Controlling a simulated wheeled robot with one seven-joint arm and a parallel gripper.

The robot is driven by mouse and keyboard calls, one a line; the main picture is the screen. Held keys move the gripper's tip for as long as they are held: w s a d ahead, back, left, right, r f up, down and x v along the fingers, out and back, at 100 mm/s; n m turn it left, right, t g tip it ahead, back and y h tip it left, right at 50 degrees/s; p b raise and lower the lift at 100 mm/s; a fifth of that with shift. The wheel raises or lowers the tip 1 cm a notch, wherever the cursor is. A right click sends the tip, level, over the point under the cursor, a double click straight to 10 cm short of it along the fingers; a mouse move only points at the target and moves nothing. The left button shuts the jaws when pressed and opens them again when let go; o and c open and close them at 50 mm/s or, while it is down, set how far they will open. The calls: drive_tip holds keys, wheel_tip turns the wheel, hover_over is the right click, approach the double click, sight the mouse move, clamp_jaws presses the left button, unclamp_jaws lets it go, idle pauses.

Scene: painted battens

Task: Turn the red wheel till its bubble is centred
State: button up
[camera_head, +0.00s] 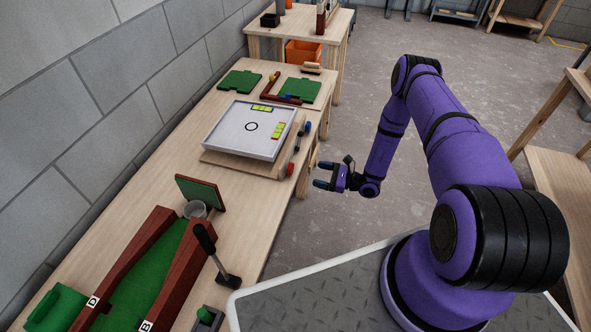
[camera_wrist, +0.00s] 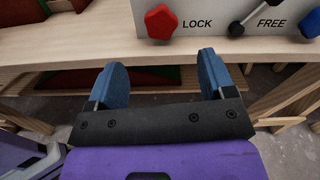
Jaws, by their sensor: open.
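The red wheel (camera_head: 290,169) sits on the front edge of the board under a white tray; in the wrist view the red wheel (camera_wrist: 160,22) is a faceted knob left of the word LOCK. Two yellow-green levels, one at the tray's back (camera_head: 262,108) and one at its right (camera_head: 277,131), lie on the tray. Their bubbles are too small to read. My gripper (camera_head: 323,175) is open and empty, off the table edge to the right of the red wheel and apart from it. In the wrist view its blue fingers (camera_wrist: 160,78) are spread below the wheel.
A blue wheel (camera_head: 308,127) and a black lever (camera_wrist: 237,28) between LOCK and FREE share the board's front. The tray (camera_head: 230,125) has a black ring marked on it. A green channel (camera_head: 140,285) and an upright black lever (camera_head: 206,240) stand nearer. Floor beside the table is clear.

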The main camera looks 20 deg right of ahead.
sight(293, 169)
drive_tip(key=x, duration=1)
drive_tip(key=shift+w+a+f, duration=0.2)
drive_tip(key=shift+w+f, duration=0.05)
drive_tip(key=c, duration=0.9)
drive_tip(key=shift+m, duration=0.4)
